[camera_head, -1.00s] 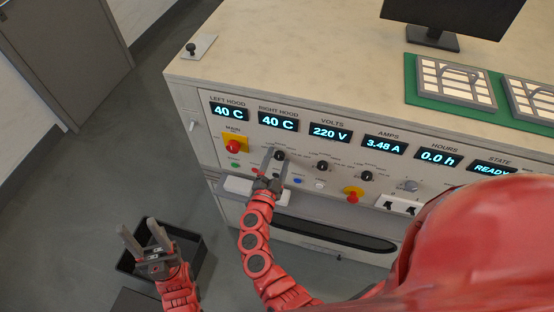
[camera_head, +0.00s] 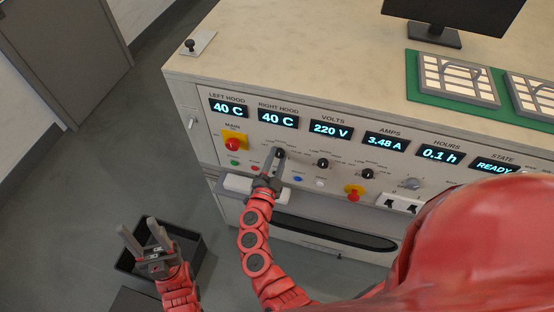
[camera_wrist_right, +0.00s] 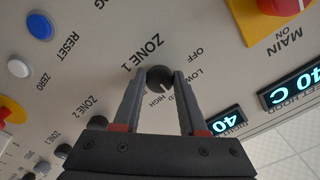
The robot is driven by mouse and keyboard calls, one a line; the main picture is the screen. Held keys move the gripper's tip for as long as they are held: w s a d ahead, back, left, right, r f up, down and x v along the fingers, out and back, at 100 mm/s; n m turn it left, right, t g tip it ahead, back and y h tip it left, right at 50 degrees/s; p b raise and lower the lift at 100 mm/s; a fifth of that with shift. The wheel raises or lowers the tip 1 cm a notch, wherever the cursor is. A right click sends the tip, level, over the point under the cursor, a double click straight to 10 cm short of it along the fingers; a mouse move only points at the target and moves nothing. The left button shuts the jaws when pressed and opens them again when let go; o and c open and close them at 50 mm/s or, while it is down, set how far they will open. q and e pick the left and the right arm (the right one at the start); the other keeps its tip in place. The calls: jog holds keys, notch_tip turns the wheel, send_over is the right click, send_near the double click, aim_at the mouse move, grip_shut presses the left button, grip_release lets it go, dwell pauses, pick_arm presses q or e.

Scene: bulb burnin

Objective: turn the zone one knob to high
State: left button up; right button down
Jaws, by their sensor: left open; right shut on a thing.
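The zone one knob (camera_wrist_right: 158,78) is a small dark round knob on the panel, printed ZONE 1 with OFF, LOW and HIGH around it. Its white mark points down toward the partly hidden label between LOW and HIGH. My right gripper (camera_wrist_right: 160,82) is shut on this knob, one finger on each side. In the head view the knob (camera_head: 279,153) shows at the tips of my right gripper (camera_head: 275,162). My left gripper (camera_head: 143,236) is open and empty, low on the left, away from the panel.
Two similar dark knobs (camera_head: 323,163) and (camera_head: 367,174) sit to the right. The red main switch (camera_head: 235,144) is on the left. Displays (camera_head: 331,130) run above; a grey handle (camera_head: 238,184) juts out below. A black bin (camera_head: 190,246) stands on the floor.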

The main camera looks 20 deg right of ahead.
jog(key=m+b, duration=0.2)
jog(key=b, duration=0.1)
jog(key=m+b, duration=0.2)
jog(key=b, duration=0.1)
jog(key=shift+f, duration=0.4)
jog(key=shift+a+r+m+b, duration=0.1)
jog(key=shift+r+m+b, duration=0.05)
jog(key=shift+m+b, duration=0.6)
jog(key=shift+r+m+b, duration=0.15)
jog(key=shift+m+b, duration=0.6)
jog(key=shift+c, duration=2.2)
grip_release()
jog(key=shift+r, duration=0.15)
jog(key=shift+s+a, duration=0.1)
jog(key=b+v, duration=0.2)
jog(key=v, duration=1.5)
